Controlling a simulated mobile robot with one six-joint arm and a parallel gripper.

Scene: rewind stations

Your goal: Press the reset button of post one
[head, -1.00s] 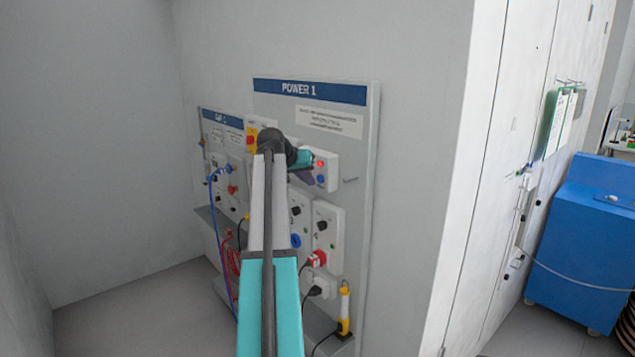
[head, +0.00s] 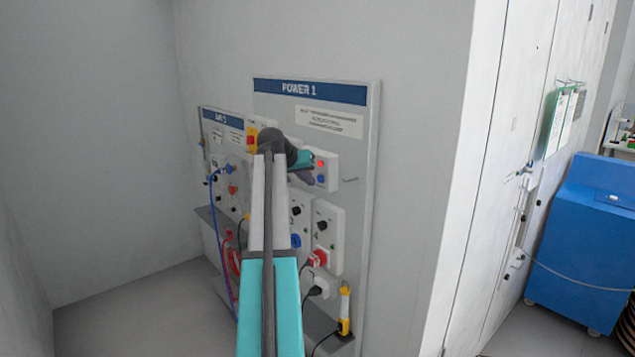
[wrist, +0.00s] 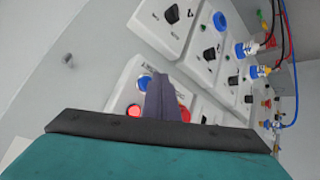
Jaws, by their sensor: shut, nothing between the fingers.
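The board headed POWER 1 (head: 310,92) stands against the wall, with a small white box (head: 332,172) at its upper right. The box carries a lit red light or button (head: 320,164) and a blue button (head: 320,179). In the wrist view the same box shows the blue button (wrist: 145,82), the lit red one (wrist: 134,111) and another red part (wrist: 185,115) partly behind my fingers. My gripper (wrist: 158,82) is shut and empty, its tips in front of the box, close to the blue button. I cannot tell whether they touch. No label on the buttons is readable.
A second, lower board (head: 222,122) with hoses stands to the left. A small hook (head: 350,180) sticks out right of the box.

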